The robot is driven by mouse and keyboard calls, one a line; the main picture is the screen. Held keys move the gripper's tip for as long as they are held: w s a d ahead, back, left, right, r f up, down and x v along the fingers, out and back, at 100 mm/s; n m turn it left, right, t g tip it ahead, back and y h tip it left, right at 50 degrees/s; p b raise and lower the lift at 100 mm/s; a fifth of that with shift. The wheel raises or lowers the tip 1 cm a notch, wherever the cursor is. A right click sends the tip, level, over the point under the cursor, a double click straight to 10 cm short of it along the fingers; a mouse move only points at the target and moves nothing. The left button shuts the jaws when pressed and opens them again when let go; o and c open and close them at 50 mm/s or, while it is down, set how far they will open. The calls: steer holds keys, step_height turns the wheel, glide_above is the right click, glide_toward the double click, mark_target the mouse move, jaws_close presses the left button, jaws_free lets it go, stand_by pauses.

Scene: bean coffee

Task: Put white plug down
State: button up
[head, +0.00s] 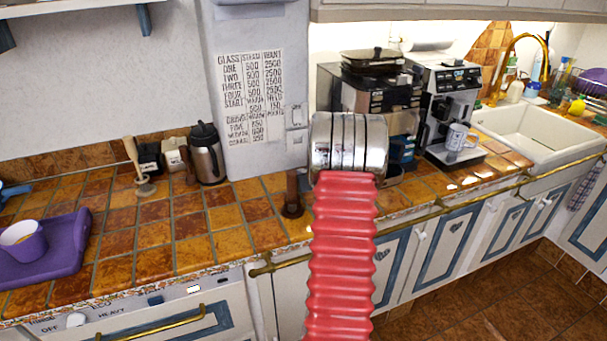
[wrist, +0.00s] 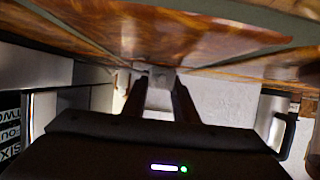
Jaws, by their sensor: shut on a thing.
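In the wrist view my gripper (wrist: 160,85) is shut on a small pale grey-white piece, which I take for the white plug (wrist: 161,76). The plug sits between the dark fingertips, close to the brown tiled counter (wrist: 190,35) at the top of this tilted picture. I cannot tell whether it touches the tiles.
A black-and-silver coffee machine (head: 445,100) with a mug (head: 457,137) stands right of my arm, before the sink (head: 535,135). A purple tray (head: 70,255) bears a cup (head: 22,240).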

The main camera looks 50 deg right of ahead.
steer(key=shift+f, duration=0.4)
steer(key=shift+s+a+f, duration=0.15)
steer(key=shift+f, duration=0.2)
steer(key=o, duration=1.1)
steer(key=shift+f, duration=0.1)
steer(key=shift+o, duration=0.2)
steer(key=shift+r, duration=0.5)
steer(key=v, duration=1.2)
steer(key=shift+r, duration=0.3)
